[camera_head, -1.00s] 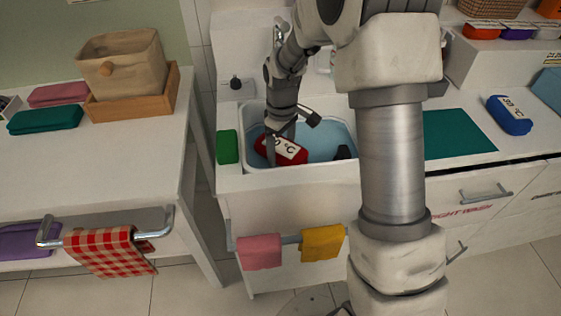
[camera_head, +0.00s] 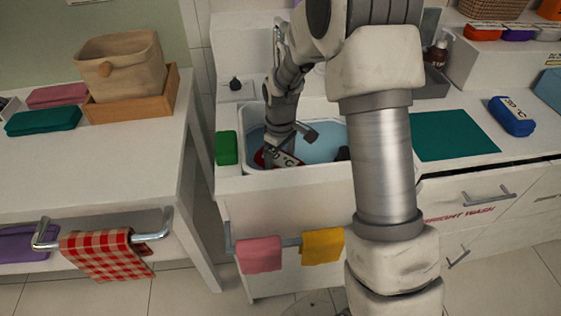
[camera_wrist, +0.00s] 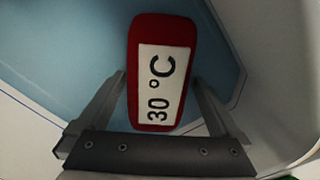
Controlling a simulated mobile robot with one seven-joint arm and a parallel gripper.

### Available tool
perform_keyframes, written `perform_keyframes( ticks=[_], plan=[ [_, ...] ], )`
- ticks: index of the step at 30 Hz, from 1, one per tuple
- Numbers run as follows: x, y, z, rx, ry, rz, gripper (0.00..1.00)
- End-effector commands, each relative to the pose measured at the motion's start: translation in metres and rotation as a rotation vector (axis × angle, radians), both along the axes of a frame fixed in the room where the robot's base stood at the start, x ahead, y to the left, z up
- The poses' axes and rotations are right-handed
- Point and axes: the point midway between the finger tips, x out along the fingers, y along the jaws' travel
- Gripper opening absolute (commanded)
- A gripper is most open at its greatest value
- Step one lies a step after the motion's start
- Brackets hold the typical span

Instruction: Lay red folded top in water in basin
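The red folded top (camera_wrist: 135,60) has a white "30 °C" label. It shows between the two fingers of my gripper (camera_wrist: 160,80) in the wrist view, with a fingertip close against each long side. My gripper (camera_head: 271,157) is shut on it and points down into the white basin (camera_head: 243,135). The basin holds pale blue water (camera_head: 325,146). In the head view the top (camera_head: 288,159) is tilted, low in the basin's front left part. The front wall hides its lower edge. I cannot tell whether it touches the water.
A green block (camera_head: 227,147) sits at the basin's left rim. A dark object (camera_head: 343,153) shows at the basin's right, beside my arm. A teal mat (camera_head: 450,135) and a blue "30 °C" folded item (camera_head: 511,116) lie on the right counter. Pink (camera_head: 259,254) and yellow (camera_head: 322,246) cloths hang in front.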

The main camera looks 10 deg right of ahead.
Motion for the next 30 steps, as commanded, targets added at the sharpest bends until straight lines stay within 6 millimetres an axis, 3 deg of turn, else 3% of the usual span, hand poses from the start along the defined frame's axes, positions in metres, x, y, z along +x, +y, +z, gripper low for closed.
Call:
perform_keyframes(
  ticks=[7, 21, 30],
  plan=[
    [0.001, 0.000, 0.013, 0.001, -0.004, 0.000, 1.00],
    [0.001, 0.000, 0.107, 0.001, -0.004, 0.000, 1.00],
    [-0.004, -0.002, 0.133, -0.001, -0.013, -0.016, 1.00]
  ],
)
